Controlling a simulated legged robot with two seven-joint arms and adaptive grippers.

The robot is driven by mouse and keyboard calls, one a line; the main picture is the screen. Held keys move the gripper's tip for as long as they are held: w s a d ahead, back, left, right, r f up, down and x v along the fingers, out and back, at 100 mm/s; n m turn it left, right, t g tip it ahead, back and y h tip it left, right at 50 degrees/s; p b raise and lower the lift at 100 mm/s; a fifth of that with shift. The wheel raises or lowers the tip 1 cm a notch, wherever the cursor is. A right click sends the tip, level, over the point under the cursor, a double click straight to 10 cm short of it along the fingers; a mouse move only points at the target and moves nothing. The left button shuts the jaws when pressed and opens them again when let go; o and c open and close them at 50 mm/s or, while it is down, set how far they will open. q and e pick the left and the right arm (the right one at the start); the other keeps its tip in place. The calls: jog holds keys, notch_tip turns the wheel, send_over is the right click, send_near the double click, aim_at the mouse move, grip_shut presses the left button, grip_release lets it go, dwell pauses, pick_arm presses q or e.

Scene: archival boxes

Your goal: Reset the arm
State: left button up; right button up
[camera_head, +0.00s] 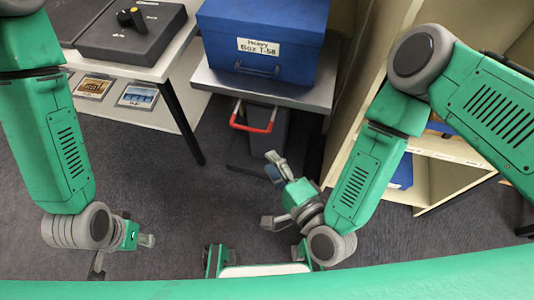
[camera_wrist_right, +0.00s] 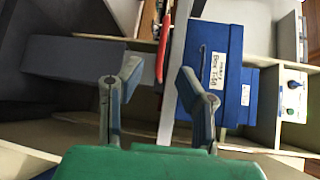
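My right gripper (camera_head: 269,191) is in the lower middle of the head view, with its fingers spread and nothing between them. Its two fingers also stand apart in the right wrist view (camera_wrist_right: 158,82). My left gripper (camera_head: 122,254) hangs at the lower left over bare floor, with its fingers apart and empty. Both arms are bent at the elbow and hang low in front of my body. Neither gripper touches anything.
A blue box (camera_head: 265,36) labelled "Heavy Box T-58" stands on a grey table (camera_head: 305,94). A dark bin with a red handle (camera_head: 252,124) is below. Shelves (camera_head: 440,148) stand close to my right arm. A white table (camera_head: 150,72) is at left. Carpet (camera_head: 170,190) is clear.

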dwell(0.5)
jog(key=s+d+r+n+g+h+p, duration=0.2)
jog(key=s+d+n+g+p, duration=0.3)
jog(key=d, duration=0.7)
jog(key=s+d+r+n+g+h+p, duration=0.2)
jog(key=s+d+n+g+h+p, duration=0.3)
jog(key=s+d+n+g, duration=0.3)
jog(key=s+d+n, duration=0.1)
jog(key=d, duration=0.3)
jog(key=shift+s+d+n+g+h, duration=0.15)
jog(key=shift+d+n+g+h, duration=0.15)
jog(key=shift+d+g, duration=0.1)
